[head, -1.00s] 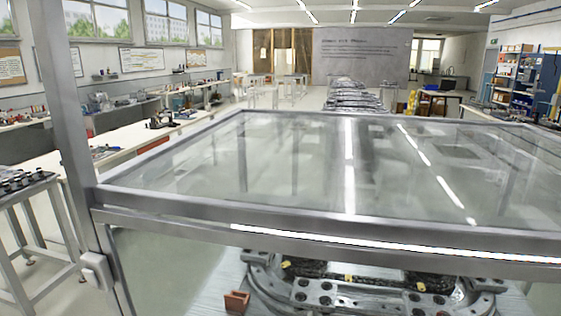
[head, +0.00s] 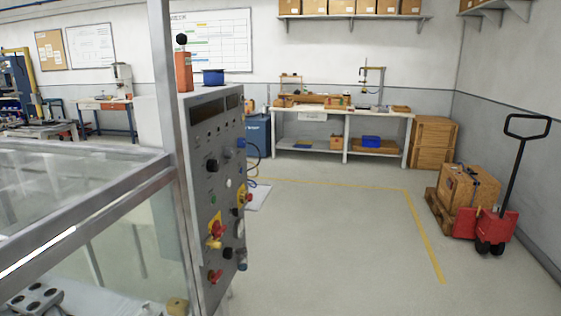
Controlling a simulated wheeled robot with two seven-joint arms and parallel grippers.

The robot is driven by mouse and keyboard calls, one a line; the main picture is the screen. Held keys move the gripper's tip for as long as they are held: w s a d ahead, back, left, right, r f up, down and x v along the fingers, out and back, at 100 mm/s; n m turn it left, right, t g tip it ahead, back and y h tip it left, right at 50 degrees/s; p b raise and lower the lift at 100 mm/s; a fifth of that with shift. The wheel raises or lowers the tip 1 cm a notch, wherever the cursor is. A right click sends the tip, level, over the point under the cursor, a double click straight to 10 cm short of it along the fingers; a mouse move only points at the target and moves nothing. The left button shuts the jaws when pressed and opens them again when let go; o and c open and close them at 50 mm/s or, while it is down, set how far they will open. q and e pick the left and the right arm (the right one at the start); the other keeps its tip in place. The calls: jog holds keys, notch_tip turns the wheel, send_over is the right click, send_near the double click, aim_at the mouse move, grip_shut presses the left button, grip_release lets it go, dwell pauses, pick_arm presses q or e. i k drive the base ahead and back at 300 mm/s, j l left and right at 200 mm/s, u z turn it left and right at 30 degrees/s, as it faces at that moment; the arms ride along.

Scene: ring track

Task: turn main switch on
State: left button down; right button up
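The grey control cabinet (head: 200,170) stands left of centre in the head view, behind a metal post. Its panel faces right and shows at a steep angle. It carries black knobs, coloured buttons, a red switch on a yellow plate (head: 215,229) and a lower red switch (head: 215,276). Another red and yellow control (head: 241,197) sits farther along the panel. I cannot tell which of these is the main switch or how any is set. Neither gripper is in the head view.
The glass-topped enclosure (head: 70,190) fills the left side, its metal post (head: 168,150) in front of the cabinet. The floor right of the cabinet is open, with a yellow line (head: 424,236). A red pallet jack (head: 490,225) with a wooden crate (head: 468,188) stands at the right. A workbench (head: 343,120) lines the back wall.

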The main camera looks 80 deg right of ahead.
aim_at(217, 230)
jog(key=z, duration=2.1)
